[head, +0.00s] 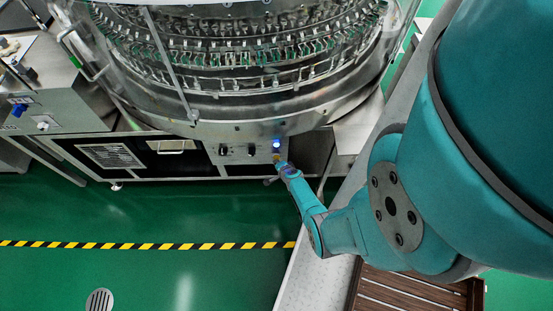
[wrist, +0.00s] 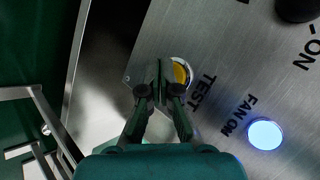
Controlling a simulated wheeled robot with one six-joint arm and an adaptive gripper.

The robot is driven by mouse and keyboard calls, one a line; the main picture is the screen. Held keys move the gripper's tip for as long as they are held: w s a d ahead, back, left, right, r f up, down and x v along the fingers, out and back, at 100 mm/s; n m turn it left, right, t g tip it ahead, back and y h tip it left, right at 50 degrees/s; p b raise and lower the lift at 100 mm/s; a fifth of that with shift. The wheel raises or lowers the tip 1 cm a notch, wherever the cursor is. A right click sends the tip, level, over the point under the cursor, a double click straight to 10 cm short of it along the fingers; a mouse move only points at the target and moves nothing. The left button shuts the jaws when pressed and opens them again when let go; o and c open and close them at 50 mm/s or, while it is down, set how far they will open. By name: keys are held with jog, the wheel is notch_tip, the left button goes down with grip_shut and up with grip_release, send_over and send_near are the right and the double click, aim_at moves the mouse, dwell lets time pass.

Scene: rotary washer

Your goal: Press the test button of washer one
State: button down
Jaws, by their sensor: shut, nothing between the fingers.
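The rotary washer (head: 250,110), with its round steel carousel, fills the top of the head view. Its steel control panel (head: 235,158) is low on the front and also fills much of the wrist view (wrist: 225,45). The yellow test button (wrist: 181,74) sits in a pale ring beside the printed word TEST. My gripper (wrist: 159,82) is shut and empty, its fingertips over the left side of the button and partly hiding it. Whether they touch it I cannot tell. In the head view my gripper (head: 279,166) is at the panel's lower right.
A lit FAN ON button (wrist: 265,134) is right of the test button. A black knob (wrist: 297,8) is at the upper right. A metal bench (head: 75,105) with a blue knob stands left in the head view.

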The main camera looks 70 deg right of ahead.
jog(key=shift+s+a, duration=0.15)
jog(key=shift+a, duration=0.2)
jog(key=shift+a, duration=0.1)
jog(key=shift+s+a, duration=0.35)
jog(key=shift+a, duration=0.4)
jog(key=shift+s+a, duration=0.3)
jog(key=shift+a, duration=0.45)
jog(key=shift+s+a, duration=0.35)
jog(key=shift+a, duration=0.4)
jog(key=shift+a, duration=0.1)
